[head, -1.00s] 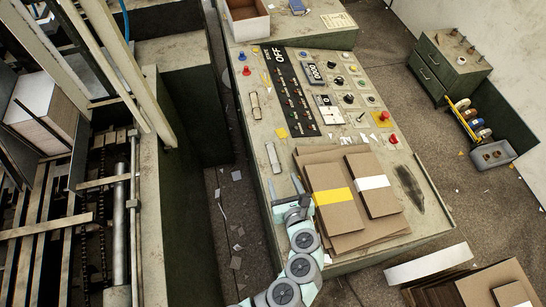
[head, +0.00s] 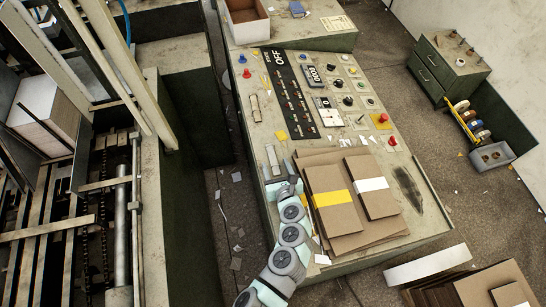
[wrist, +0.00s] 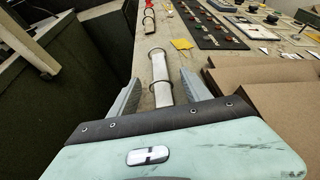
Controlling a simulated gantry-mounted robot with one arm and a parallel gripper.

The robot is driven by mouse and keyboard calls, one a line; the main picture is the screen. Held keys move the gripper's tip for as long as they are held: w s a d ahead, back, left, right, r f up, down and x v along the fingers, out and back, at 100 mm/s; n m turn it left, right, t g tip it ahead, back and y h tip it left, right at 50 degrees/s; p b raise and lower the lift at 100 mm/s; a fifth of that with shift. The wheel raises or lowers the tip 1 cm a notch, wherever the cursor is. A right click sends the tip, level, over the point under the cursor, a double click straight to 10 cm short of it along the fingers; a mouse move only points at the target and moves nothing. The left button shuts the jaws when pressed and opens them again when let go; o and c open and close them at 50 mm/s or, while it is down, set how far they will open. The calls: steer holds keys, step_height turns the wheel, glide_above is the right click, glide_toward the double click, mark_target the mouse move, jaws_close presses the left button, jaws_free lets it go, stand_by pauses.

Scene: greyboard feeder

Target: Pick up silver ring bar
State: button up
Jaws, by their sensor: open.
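A silver ring bar (head: 272,157), a pale metal strip with dark rings, lies on the left edge of the control desk, left of the cardboard stack. In the wrist view the bar (wrist: 160,65) runs away from me, and its near part lies between my fingers. My gripper (head: 281,171) is open at the bar's near end. In the wrist view my gripper (wrist: 159,88) has one finger on each side of the bar, with gaps. The bar's nearest end is hidden by my gripper body. A similar ringed bar (head: 255,108) lies farther along the same edge.
The cardboard stack (head: 330,230) with yellow and white bands is close right of my gripper. A black switch panel (head: 290,95) and knobs are beyond. A yellow scrap (head: 281,135) lies near the bar. The desk's left side drops to the floor.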

steer(key=shift+w+f, duration=0.1)
steer(key=shift+w, duration=0.05)
jaws_close()
stand_by(0.5)
